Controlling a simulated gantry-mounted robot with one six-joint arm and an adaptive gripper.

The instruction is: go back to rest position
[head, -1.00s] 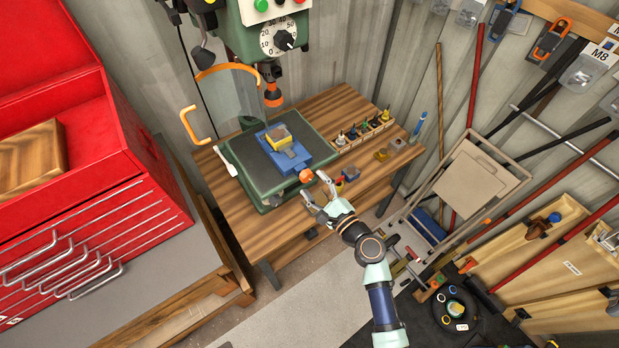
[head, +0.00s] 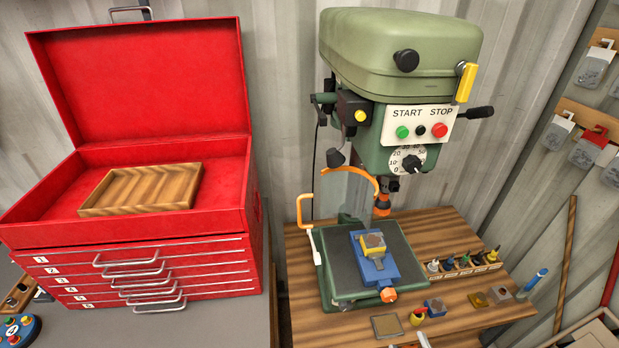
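My gripper is almost wholly outside the head view. A small pale piece (head: 423,340) at the bottom edge, right of centre, may be one of its fingertips, but I cannot be sure. Whether the fingers are open or shut does not show. The green drill press (head: 400,55) stands at the wooden bench (head: 305,262). On its table, a blue vise (head: 378,272) has a yellow block (head: 372,246) with a brownish top between its jaws. An orange knob (head: 388,295) is at the vise's front end.
A red tool chest (head: 150,70) stands open at left with a wooden tray (head: 140,190) in it. A rack of small bits (head: 465,266) and several loose small parts lie on the bench. An orange-edged guard (head: 347,195) stands beside the spindle.

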